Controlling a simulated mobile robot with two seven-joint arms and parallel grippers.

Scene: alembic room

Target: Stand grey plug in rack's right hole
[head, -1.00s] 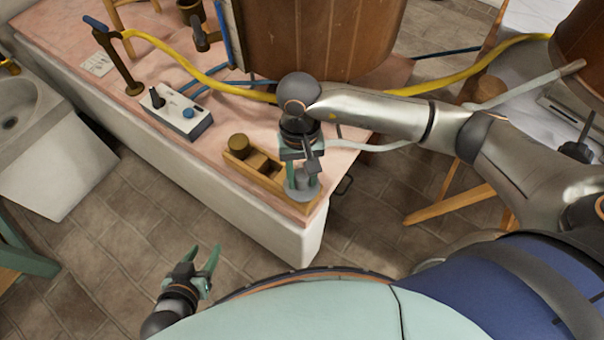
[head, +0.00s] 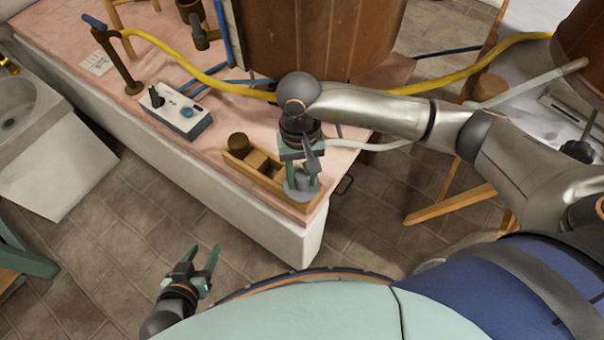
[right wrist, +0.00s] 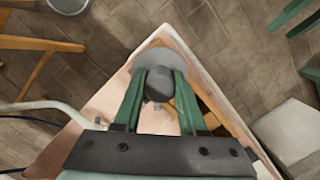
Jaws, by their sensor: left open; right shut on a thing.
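The wooden rack (head: 257,177) lies near the table's front corner, with a brown plug (head: 238,143) at its left end. My right gripper (head: 303,176) points down over the rack's right end and is shut on the grey plug (head: 300,188). The plug looks upright, and its wide grey disc hides the right hole. I cannot tell whether it is seated or just above. In the right wrist view the plug's dark round top (right wrist: 158,86) sits between the green fingers. My left gripper (head: 202,268) is open and empty, low over the floor, away from the table.
A large wooden barrel (head: 310,40) is behind. A yellow hose (head: 205,76) and a pale hose (head: 365,146) run nearby.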

